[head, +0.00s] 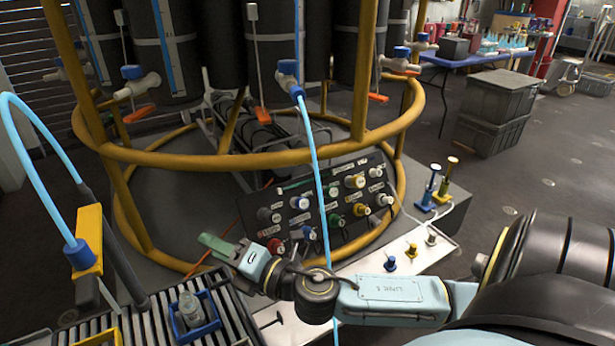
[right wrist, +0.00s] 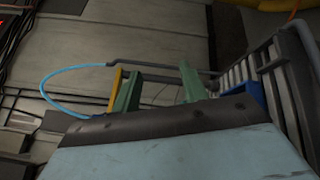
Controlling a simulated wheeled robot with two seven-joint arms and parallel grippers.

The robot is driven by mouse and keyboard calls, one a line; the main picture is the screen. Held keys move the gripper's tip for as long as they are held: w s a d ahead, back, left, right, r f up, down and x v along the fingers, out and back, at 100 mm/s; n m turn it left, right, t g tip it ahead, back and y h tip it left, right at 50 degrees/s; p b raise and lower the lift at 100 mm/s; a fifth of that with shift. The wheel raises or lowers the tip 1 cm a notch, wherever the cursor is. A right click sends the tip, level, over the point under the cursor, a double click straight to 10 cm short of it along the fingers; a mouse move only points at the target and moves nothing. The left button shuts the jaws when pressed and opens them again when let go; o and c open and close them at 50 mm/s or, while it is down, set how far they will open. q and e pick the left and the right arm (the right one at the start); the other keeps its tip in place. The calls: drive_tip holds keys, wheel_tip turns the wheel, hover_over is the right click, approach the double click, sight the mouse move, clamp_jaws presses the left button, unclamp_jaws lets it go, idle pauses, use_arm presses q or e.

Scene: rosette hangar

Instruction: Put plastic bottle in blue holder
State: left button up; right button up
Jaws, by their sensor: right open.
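A small clear plastic bottle (head: 188,305) stands upright within the square blue holder (head: 212,324) on the slatted rack at the lower left of the head view. The holder's rim surrounds the bottle's lower part. I cannot tell how deep it sits. My right gripper (head: 217,246) is above and behind the holder, apart from the bottle. In the right wrist view its green fingers (right wrist: 157,92) are spread with nothing seen between them. Part of the blue holder (right wrist: 251,92) shows to their right; the bottle is not clear there. My left gripper is out of view.
A yellow-and-blue fitting (head: 88,240) with a light blue hose stands left of the holder. The slatted rack (head: 238,312) has bars around the holder. A yellow ring frame (head: 270,155) and a valve panel (head: 325,205) stand behind my right arm.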

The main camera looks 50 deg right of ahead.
drive_tip(key=s+d+f+m+g+h, duration=0.3)
drive_tip(key=s+f+m+g+h, duration=0.1)
drive_tip(key=f+m, duration=0.4)
drive_tip(key=s+d+f+m+g+h, duration=0.35)
drive_tip(key=f+m, duration=0.25)
drive_tip(key=m, duration=0.3)
drive_tip(key=s+a+f+m+g+y, duration=0.1)
drive_tip(key=s+a+f+m+g, duration=0.1)
drive_tip(key=s, duration=0.4)
drive_tip(key=s+a+f+m+g+y, duration=0.1)
drive_tip(key=s+a+f+m+g, duration=0.2)
drive_tip(key=s, duration=0.4)
drive_tip(key=shift+s+f+m+g, duration=0.25)
drive_tip(key=shift+f+m+g, duration=0.45)
drive_tip(key=shift+f+g, duration=0.25)
